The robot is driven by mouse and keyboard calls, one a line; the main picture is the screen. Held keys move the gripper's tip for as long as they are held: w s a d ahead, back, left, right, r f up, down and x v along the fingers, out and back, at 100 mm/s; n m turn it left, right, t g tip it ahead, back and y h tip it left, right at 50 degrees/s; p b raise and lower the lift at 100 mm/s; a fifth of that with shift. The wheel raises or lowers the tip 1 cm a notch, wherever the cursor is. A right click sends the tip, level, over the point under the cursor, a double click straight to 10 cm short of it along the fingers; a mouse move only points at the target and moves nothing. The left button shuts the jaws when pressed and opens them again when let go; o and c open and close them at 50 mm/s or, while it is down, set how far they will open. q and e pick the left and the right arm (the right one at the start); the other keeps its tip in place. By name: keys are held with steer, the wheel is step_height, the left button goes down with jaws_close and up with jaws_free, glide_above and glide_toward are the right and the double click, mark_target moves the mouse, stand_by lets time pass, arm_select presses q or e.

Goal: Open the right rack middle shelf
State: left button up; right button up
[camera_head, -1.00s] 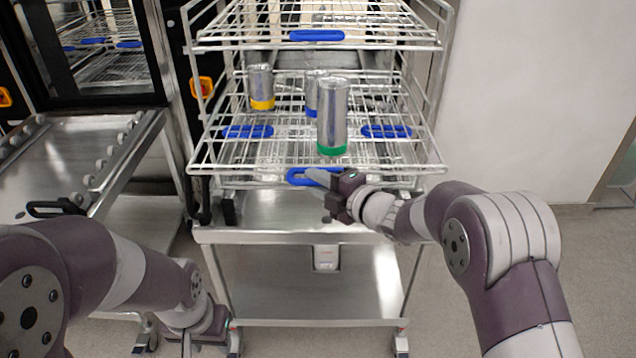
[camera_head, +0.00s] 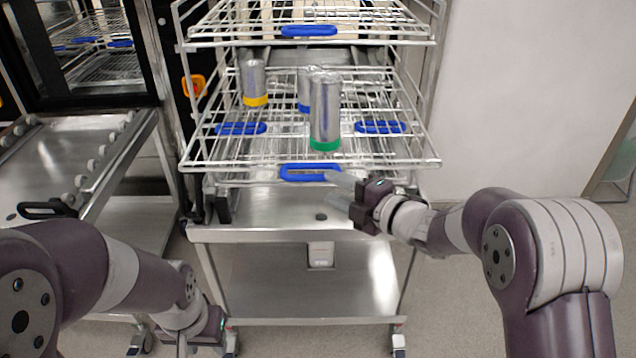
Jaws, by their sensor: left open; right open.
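The right rack's middle shelf (camera_head: 240,163) is a wire shelf standing out toward me below the upper shelf. Its blue front handle (camera_head: 309,173) is at the middle of the front edge. On the shelf stand a can with a green band (camera_head: 325,112), one with a yellow band (camera_head: 254,83) and one with a blue band (camera_head: 305,90), partly hidden. My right gripper (camera_head: 340,190) is open, just right of and below the blue handle, and holds nothing. My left gripper (camera_head: 190,345) is low at the bottom left, away from the rack shelf, partly cut off by the frame edge.
The upper wire shelf (camera_head: 400,34) has its own blue handle (camera_head: 309,31). A steel trolley (camera_head: 322,285) stands under the rack. A second steel cart (camera_head: 60,165) with a black handle is at the left. A white wall (camera_head: 530,100) bounds the right; floor there is clear.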

steer(key=v, duration=0.5)
steer(key=shift+s+d, duration=0.1)
steer(key=shift+s, duration=0.15)
steer(key=s+d+f+m+g+h+p, duration=0.1)
steer(key=s+d+f+m+h, duration=0.1)
steer(key=d+f+m+h, duration=0.5)
steer(key=s+d+f+m+g+h, duration=0.2)
steer(key=d+f+m+h, duration=0.15)
steer(key=d+m, duration=0.45)
steer(key=s+a+m+g+p, duration=0.1)
steer(key=s+a+m+g, duration=0.1)
steer(key=s, duration=0.3)
steer(key=s+a+m+g+h+p, duration=0.1)
steer(key=s+m+g, duration=0.1)
steer(key=s+m, duration=0.3)
steer(key=s+a+m+g+p, duration=0.1)
steer(key=s+a+m+g, duration=0.1)
steer(key=s, duration=0.3)
steer(key=shift+s+a+r+m+g, duration=0.3)
steer(key=shift+m+g, duration=0.2)
steer(key=shift+m, duration=0.2)
